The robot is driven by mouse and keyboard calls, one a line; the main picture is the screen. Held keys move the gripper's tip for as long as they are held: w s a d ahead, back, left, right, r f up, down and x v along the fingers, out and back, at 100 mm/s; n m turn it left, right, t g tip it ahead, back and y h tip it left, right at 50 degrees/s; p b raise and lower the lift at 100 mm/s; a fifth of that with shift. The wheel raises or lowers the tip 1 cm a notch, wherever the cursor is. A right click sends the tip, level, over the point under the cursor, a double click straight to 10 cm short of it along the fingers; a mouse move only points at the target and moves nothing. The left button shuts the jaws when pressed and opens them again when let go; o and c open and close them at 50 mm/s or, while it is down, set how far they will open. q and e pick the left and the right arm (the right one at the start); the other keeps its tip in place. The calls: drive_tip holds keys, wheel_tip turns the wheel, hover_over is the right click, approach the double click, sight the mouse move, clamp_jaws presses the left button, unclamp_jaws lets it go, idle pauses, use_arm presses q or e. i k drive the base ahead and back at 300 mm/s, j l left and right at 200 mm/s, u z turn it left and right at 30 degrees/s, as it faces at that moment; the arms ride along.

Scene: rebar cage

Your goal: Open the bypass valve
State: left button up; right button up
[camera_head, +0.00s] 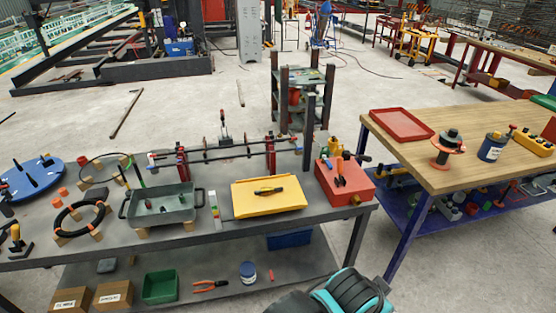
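I cannot clearly pick out the bypass valve. A red box (345,183) at the right end of the grey bench has small dark and red handle-like parts on its top and a yellow part behind it. A dark upright fitting with an orange ring (447,149) stands on the wooden table at the right. The parts are too small to tell whether either is a valve, or open or shut. Neither gripper is in view. A teal and black arm part of mine shows at the bottom edge, right of centre, apart from both.
The grey bench (220,236) holds a green-grey tray (130,213), a yellow case (268,207) and a bar rack. The wooden table (400,150) holds a red tray (402,124) and a blue can (492,147).

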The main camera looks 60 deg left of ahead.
sight(329, 166)
drive_tip(key=i+j+u, duration=0.15)
drive_tip(key=j+u, duration=0.3)
drive_tip(key=i+j+u, duration=0.2)
drive_tip(key=u, duration=0.25)
drive_tip(key=i+j+u, duration=0.2)
drive_tip(key=u, duration=0.25)
drive_tip(key=i+j, duration=0.1)
drive_tip(key=i, duration=0.2)
drive_tip(key=j+u, duration=0.35)
